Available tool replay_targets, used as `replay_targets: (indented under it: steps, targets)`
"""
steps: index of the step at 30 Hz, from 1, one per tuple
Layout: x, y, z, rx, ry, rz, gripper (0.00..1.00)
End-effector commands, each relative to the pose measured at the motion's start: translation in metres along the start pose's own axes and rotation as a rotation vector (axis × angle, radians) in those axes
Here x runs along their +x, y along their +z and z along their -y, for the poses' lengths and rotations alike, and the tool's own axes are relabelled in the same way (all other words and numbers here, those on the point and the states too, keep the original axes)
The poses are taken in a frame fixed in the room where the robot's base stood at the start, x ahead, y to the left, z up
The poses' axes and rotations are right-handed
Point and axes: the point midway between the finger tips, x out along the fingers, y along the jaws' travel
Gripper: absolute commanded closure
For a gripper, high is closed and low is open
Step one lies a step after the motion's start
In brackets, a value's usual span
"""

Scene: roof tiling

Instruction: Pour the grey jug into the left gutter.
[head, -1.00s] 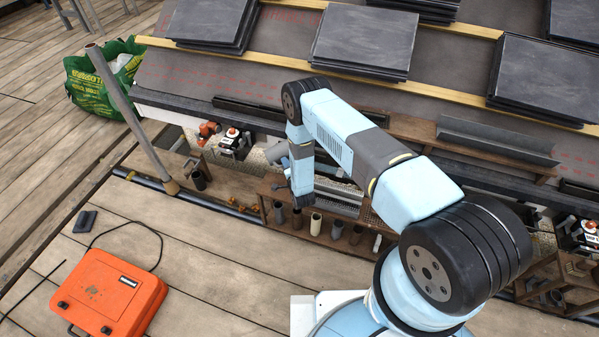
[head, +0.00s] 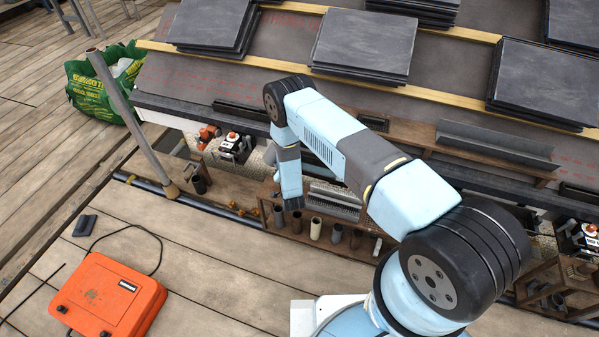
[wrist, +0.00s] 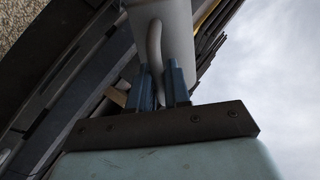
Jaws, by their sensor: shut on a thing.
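In the wrist view the grey jug (wrist: 178,22) is at the top, and its curved handle runs down between the two blue fingers of my gripper (wrist: 161,78). The fingers are shut on the handle. The jug's mouth and contents are out of sight, and I cannot tell its tilt. In the head view my arm hides the gripper and the jug. The left gutter, a dark channel (head: 240,109), lies along the lower roof edge.
A second, grey gutter (head: 495,143) lies farther right on a wooden board. Several small pots (head: 316,227) stand on a low shelf below the roof. Slate stacks (head: 364,43) lie on the roof. A post (head: 130,120) leans at the left. An orange case (head: 108,295) lies on the deck.

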Motion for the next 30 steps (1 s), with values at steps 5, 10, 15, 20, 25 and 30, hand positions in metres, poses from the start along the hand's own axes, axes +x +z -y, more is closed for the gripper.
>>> replay_targets:
  steps: [5,10,15,20,25,30]
  targets:
    - [-0.002,0.012,0.006,-0.139,0.0,-0.02,1.0]
    - [-0.004,0.015,0.014,-0.279,0.001,-0.044,1.0]
    - [-0.004,0.025,0.016,-0.411,0.001,-0.065,1.0]
    - [-0.004,0.023,0.021,-0.51,0.002,-0.082,1.0]
    - [-0.005,0.023,0.025,-0.57,0.002,-0.092,1.0]
    - [-0.005,0.023,0.025,-0.588,0.003,-0.095,1.0]
